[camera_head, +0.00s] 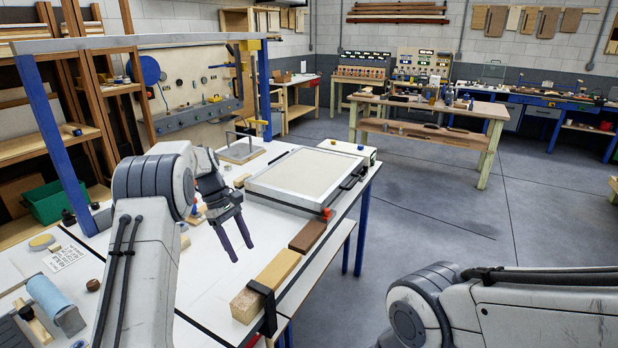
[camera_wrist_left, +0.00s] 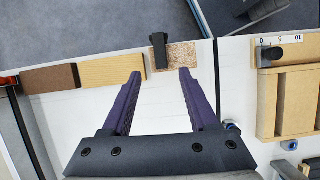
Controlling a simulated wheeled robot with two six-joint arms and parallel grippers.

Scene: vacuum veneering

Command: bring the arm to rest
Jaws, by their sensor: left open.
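My left arm comes in from the left over the white workbench (camera_head: 215,290). Its gripper (camera_head: 241,240) is open and empty, with dark purple fingers pointing down over the white top. In the left wrist view the two fingers (camera_wrist_left: 160,72) are spread apart with nothing between them. Beyond their tips lie a light wood block (camera_wrist_left: 112,72) and a black clamp (camera_wrist_left: 159,50) on a speckled block end. Of my right arm only pale grey links show at the lower right of the head view; its gripper is out of frame.
A framed flat panel (camera_head: 305,180) lies on the bench behind the gripper. A brown block (camera_head: 307,236) and a long light block (camera_head: 272,280) line the front edge. A blue roll (camera_head: 50,300) lies at the lower left. Grey floor is clear to the right.

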